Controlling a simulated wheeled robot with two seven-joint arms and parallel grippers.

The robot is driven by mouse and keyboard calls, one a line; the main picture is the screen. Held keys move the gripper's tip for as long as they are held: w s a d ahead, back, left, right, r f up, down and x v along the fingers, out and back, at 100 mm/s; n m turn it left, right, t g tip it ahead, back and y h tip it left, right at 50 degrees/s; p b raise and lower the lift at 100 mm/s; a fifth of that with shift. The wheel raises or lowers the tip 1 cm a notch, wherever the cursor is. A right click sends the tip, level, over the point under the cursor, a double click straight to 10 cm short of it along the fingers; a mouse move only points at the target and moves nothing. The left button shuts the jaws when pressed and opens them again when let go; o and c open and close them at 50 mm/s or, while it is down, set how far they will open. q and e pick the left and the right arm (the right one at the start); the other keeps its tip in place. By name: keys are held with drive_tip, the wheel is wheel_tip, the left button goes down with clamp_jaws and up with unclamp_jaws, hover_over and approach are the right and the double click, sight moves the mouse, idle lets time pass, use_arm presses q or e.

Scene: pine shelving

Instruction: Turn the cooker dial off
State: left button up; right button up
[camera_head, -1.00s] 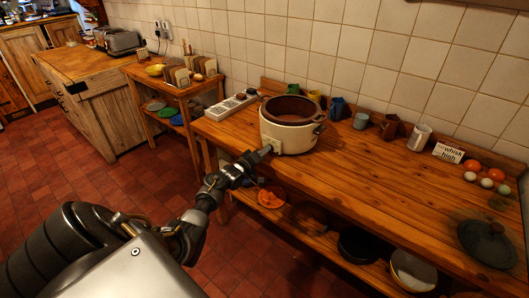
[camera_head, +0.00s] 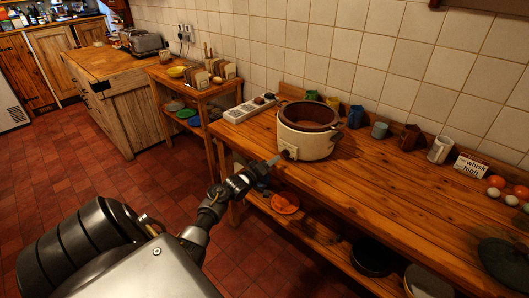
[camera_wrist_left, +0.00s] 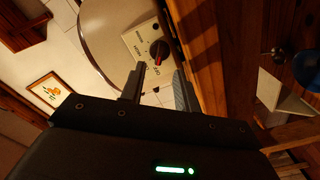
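The cooker (camera_head: 305,143) is a cream pot with a brown inner bowl, standing upright near the left end of the wooden counter. Its dark dial (camera_head: 290,153) is on the front face. In the left wrist view the dial (camera_wrist_left: 159,51) is a black knob with a red mark, on a pale panel with lettering, including "OFF" on the side nearer my fingers. The red mark seems to lie toward that side, but I cannot tell the exact setting. My left gripper (camera_head: 275,161) is open and empty, its fingertips (camera_wrist_left: 158,86) just short of the dial, apart from it. My right gripper is out of view.
The counter (camera_head: 400,190) has mugs along the wall, a "whisk high" card (camera_head: 471,165) and eggs at the right. A shelf below holds an orange plate (camera_head: 285,203) and dark pans. A small shelf unit (camera_head: 165,75) stands left; floor is clear in front.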

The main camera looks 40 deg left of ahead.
use_arm(q)
drive_tip(key=s, duration=0.6)
drive_tip(key=shift+d, duration=0.1)
drive_tip(key=shift+w+f, duration=0.1)
